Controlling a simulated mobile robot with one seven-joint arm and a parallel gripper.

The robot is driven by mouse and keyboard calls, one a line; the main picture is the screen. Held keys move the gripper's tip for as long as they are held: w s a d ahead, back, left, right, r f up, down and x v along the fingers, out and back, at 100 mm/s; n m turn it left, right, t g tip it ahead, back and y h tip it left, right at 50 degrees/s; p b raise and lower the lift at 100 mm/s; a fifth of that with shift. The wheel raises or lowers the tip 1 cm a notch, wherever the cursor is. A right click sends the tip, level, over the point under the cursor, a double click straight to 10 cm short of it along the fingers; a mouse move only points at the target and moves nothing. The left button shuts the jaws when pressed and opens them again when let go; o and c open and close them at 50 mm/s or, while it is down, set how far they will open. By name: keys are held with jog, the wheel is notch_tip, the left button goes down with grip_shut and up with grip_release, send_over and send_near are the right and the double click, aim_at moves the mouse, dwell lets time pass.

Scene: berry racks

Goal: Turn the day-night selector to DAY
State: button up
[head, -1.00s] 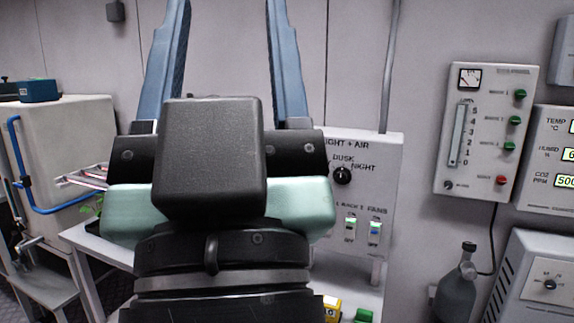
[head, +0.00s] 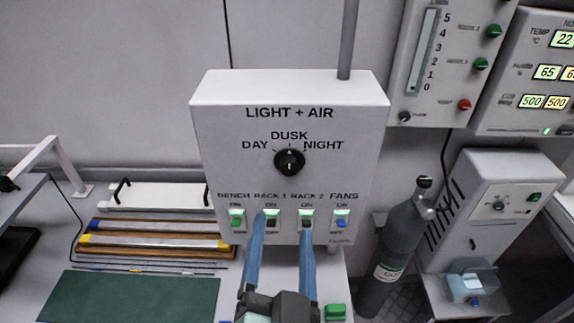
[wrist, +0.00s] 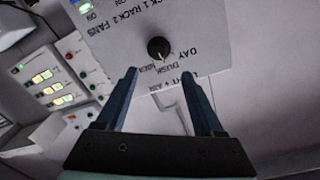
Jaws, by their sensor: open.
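The day-night selector (head: 289,161) is a round black knob on the white LIGHT + AIR box (head: 213,125). DAY is printed at its left, DUSK above, NIGHT at its right. Its light mark seems to point up at DUSK. My gripper (head: 283,222) has two blue fingers, apart and empty. In the head view the fingertips appear below the knob, over the RACK 1 and RACK 2 switches. In the wrist view the knob (wrist: 158,49) appears upside down with the panel, just beyond the gap between the fingertips (wrist: 160,73). No contact with the knob shows.
A row of rocker switches, including the FANS switch (head: 341,221), lies under the knob. A grey pipe (head: 348,40) rises from the box. A grey gas bottle (head: 396,255) stands at the right. A bench with a green mat (head: 140,297) is at the left.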

aim_at(289, 170)
jog(key=w+p, duration=0.1)
jog(key=w, duration=0.2)
jog(key=w+p, duration=0.1)
jog(key=w, duration=0.3)
jog(key=w+p, duration=0.1)
jog(key=w, duration=0.3)
jog(key=shift+d+r, duration=0.15)
jog(key=shift+d, duration=0.2)
jog(key=shift+w+p, duration=0.3)
jog(key=shift+w, duration=0.45)
grip_shut()
